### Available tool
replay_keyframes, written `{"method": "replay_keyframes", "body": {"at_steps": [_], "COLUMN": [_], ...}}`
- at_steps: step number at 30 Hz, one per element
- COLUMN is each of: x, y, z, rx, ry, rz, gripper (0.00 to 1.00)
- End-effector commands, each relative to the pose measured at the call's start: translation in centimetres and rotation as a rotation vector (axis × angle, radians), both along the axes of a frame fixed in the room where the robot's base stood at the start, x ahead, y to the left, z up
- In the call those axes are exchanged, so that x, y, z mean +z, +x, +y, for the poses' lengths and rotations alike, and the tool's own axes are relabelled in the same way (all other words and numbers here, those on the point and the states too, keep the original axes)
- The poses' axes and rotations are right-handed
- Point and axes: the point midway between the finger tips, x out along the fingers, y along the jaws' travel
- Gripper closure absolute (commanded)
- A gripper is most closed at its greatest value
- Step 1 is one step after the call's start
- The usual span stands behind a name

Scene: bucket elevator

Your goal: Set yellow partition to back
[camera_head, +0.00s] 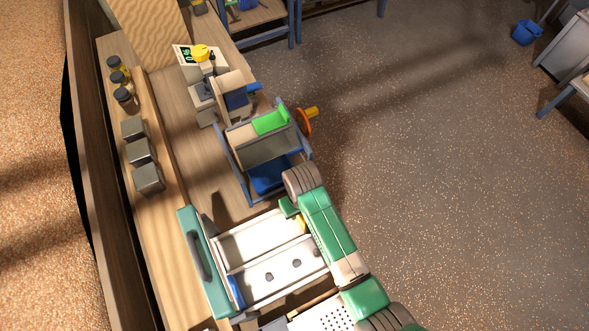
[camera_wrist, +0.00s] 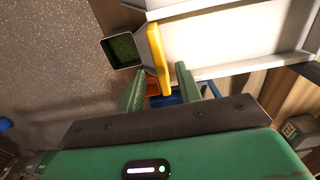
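The yellow partition (camera_wrist: 157,58) shows in the wrist view as an upright-looking strip at the end of the white tray (camera_wrist: 220,35). Its lower end lies between the tips of my gripper (camera_wrist: 160,68) in the picture. The two green fingers are apart, with a gap on each side of the yellow. I cannot tell whether they touch it. In the head view, only a small piece of the yellow partition (camera_head: 301,224) shows at the tray's right end, beside my gripper (camera_head: 291,208); my arm hides the rest. The white tray (camera_head: 222,268) has a long divider and two dark holes.
A frame with a blue bin (camera_head: 268,175) and a green piece (camera_head: 270,122) stands behind the tray. An orange wheel (camera_head: 305,122) sticks out on its right. Grey blocks (camera_head: 141,151) and dark-lidded jars (camera_head: 121,77) line the bench's left. Open floor lies right.

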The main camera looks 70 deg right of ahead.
Motion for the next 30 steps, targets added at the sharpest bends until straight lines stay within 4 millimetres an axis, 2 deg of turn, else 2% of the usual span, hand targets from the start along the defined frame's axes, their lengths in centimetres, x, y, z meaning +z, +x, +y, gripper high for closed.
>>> {"method": "replay_keyframes", "body": {"at_steps": [3,9,19,20,24,25,30], "x": [-2.5,-5.3,-5.9,-5.9,-5.9,-5.9,-5.9], "y": [-0.1,0.0,0.0,0.0,0.0,0.0,0.0], "z": [0.0,0.0,0.0,0.0,0.0,0.0,0.0], "rx": [0.000,0.000,0.000,0.000,0.000,0.000,0.000], "ry": [0.002,0.001,-0.001,-0.001,-0.001,-0.001,-0.001], "rz": [0.002,0.001,-0.001,-0.001,-0.001,-0.001,-0.001], "gripper": [0.65,0.65,0.65,0.69,0.97,1.00,1.00]}}
